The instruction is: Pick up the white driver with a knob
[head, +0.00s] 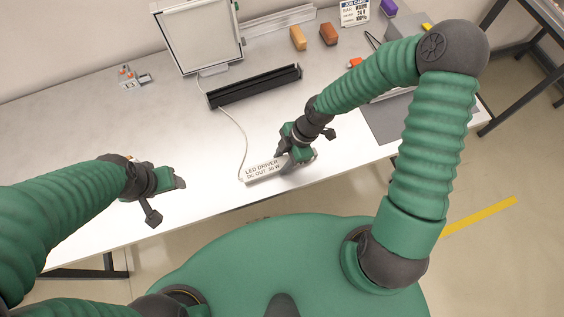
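The white driver (258,174), a flat box lettered "LED DRIVER", lies near the front edge of the white table. A thin white cable runs from its left end back toward the framed panel. My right gripper (298,158) is over the right part of the driver and hides some of it, including any knob there. I cannot tell whether its fingers touch or grip the driver. My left gripper (168,192) is over the table's front edge on the left, apart from the driver; its finger gap does not show clearly.
A black bar (254,86) lies behind the driver, with a white-framed panel (196,37) behind it. Orange (298,38) and brown (329,34) blocks stand at the back. Small connectors (132,77) sit at the back left. A grey mat (388,119) lies at right. The left-middle table is clear.

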